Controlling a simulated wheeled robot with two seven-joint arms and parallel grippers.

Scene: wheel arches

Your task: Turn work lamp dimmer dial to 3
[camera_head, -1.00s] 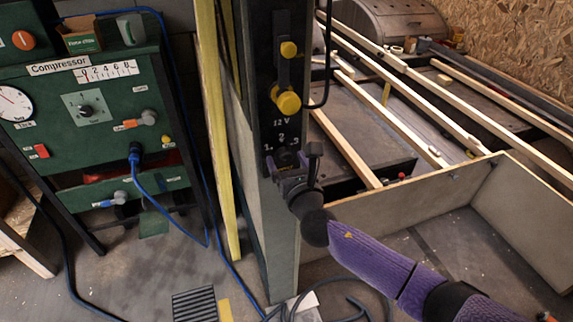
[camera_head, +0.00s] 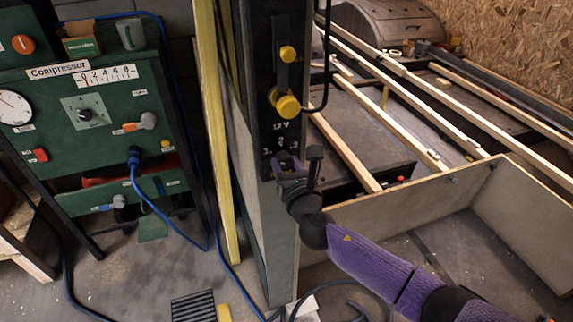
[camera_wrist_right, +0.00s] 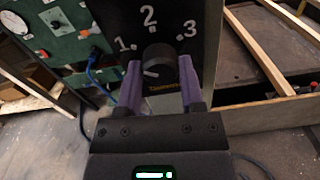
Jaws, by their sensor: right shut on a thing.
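The dimmer dial (camera_wrist_right: 158,62) is a round black knob on a dark panel (camera_head: 262,80) on a post. White figures 1, 2 and 3 stand in an arc above it in the right wrist view. A short pale mark shows on the left of the knob's face, not towards the 3. My right gripper (camera_wrist_right: 159,72) is shut on the dial, one purple finger on each side. In the head view, my right gripper (camera_head: 290,172) largely covers the dial. A yellowish label below the knob is partly hidden. My left gripper is out of view.
Yellow knobs (camera_head: 287,104) and a black cable (camera_head: 326,70) are on the panel above the dial. A green compressor cabinet (camera_head: 60,140) stands left. A low wooden box wall (camera_head: 420,192) and timber strips lie right. Cables cross the floor below.

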